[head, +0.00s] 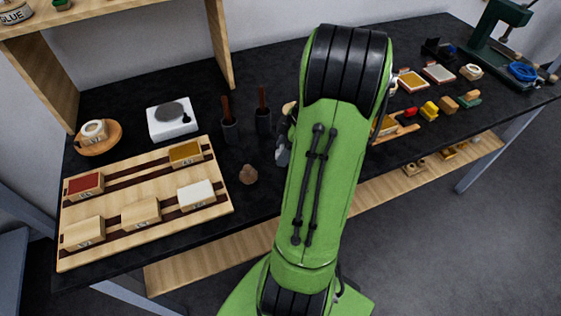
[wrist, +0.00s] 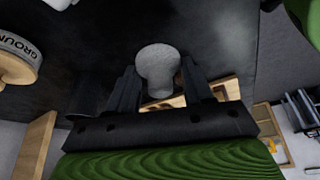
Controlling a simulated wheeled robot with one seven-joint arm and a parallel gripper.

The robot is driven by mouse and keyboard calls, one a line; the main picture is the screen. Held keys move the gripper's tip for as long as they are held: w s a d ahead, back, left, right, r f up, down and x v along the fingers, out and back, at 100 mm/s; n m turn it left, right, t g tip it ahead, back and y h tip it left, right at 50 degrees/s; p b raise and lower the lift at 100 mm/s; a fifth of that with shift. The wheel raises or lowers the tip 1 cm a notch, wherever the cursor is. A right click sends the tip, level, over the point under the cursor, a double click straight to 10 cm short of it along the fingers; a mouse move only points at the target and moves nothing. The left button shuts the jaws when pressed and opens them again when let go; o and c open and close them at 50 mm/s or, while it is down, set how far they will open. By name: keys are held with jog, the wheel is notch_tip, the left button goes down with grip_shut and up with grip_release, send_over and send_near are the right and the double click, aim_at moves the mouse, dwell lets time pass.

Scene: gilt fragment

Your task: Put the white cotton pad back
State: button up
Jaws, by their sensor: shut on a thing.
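In the wrist view my gripper (wrist: 160,84) is shut on a pale grey-white piece with a round head and narrower neck, which looks like the white cotton pad (wrist: 158,60). It sits between the two dark fingers, its head beyond the fingertips. In the head view my green arm covers most of the gripper and hides the held piece. I cannot tell its height above the table.
The black bench (head: 130,125) carries a wooden rack (head: 110,210) with several labelled blocks at left. A white device (head: 172,119), two dark cups (head: 263,122) and a small brown piece (head: 249,174) stand nearby. Small coloured items and a green press (head: 497,42) are at right.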

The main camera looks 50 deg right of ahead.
notch_tip(320, 180, down, 3)
jog(key=shift+f, duration=0.15)
jog(key=shift+a+b, duration=0.1)
jog(key=shift+b, duration=0.2)
jog(key=shift+f, duration=0.2)
jog(key=o, duration=0.9)
jog(key=shift+r, duration=0.15)
